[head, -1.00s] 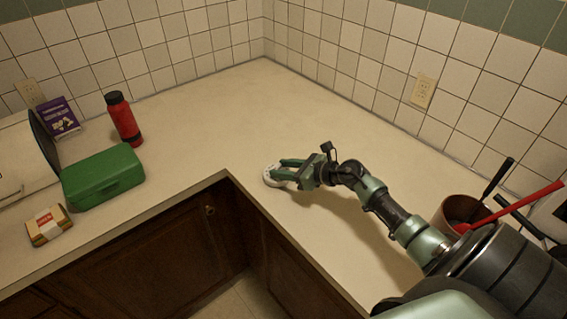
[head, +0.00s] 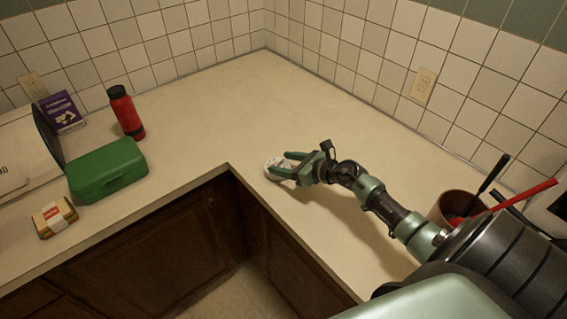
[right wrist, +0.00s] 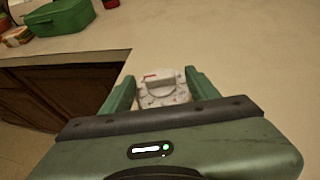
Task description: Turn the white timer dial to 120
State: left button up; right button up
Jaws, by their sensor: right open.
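The white timer (head: 272,168) lies on the counter near its inner corner edge, partly hidden by my right gripper (head: 284,168) in the head view. In the right wrist view the timer (right wrist: 162,90) shows its round dial with a raised bar-shaped knob across it. A small red mark shows at the knob's left. The dial numbers are too small to read. My right gripper (right wrist: 163,88) is open, with one finger on each side of the timer. I cannot tell whether the fingers touch it. My left gripper is not in view.
A green box (head: 108,170), a red bottle (head: 126,113), a purple box (head: 62,112) and a small yellow-brown package (head: 54,217) stand on the left. A brown pot (head: 455,207) with utensils is at the right. The counter (head: 225,105) behind the timer is clear.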

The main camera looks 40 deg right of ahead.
jog(key=b+v, duration=0.1)
jog(key=v, duration=0.5)
jog(key=shift+s+d, duration=0.1)
jog(key=shift+s, duration=0.2)
jog(key=shift+s+d+r, duration=0.1)
jog(key=shift+s+r, duration=0.15)
jog(key=shift+s, duration=0.1)
